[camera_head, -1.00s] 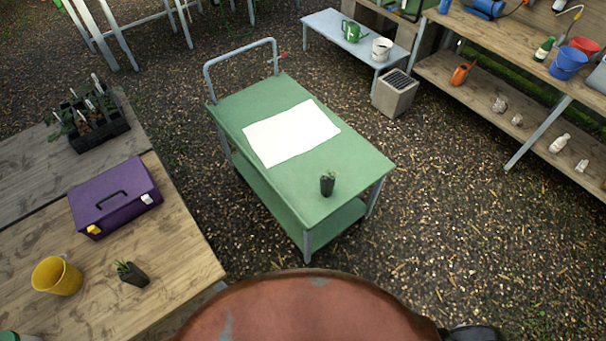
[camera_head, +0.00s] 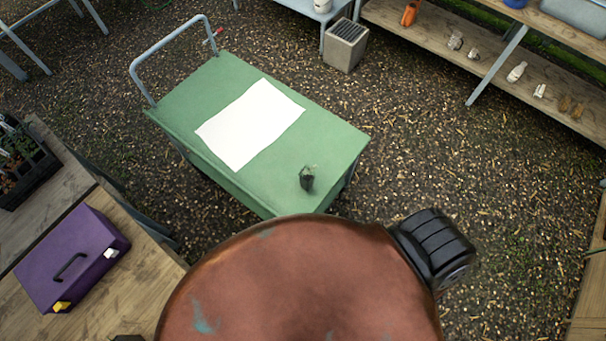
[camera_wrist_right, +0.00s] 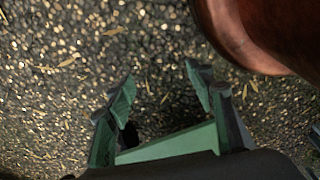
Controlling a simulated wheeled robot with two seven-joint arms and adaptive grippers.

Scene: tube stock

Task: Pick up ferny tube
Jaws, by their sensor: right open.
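A small dark tube with a little green growth on top (camera_head: 307,179) stands near the front right corner of the green cart top (camera_head: 335,150). Whether its plant is a fern is too small to tell. The dark edge of another pot (camera_head: 128,338) shows at the bottom edge of the head view, on the wooden table, mostly cut off. My right gripper (camera_wrist_right: 162,95) is open and empty in the right wrist view, with gravel below it and no tube in sight. My left gripper is in neither view.
A white sheet (camera_head: 250,124) lies on the cart, behind and left of the tube. A purple toolbox (camera_head: 72,256) and a black plant tray (camera_head: 25,170) are on the wooden tables at left. A grey block (camera_head: 346,45) stands behind the cart. Gravel right of the cart is clear.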

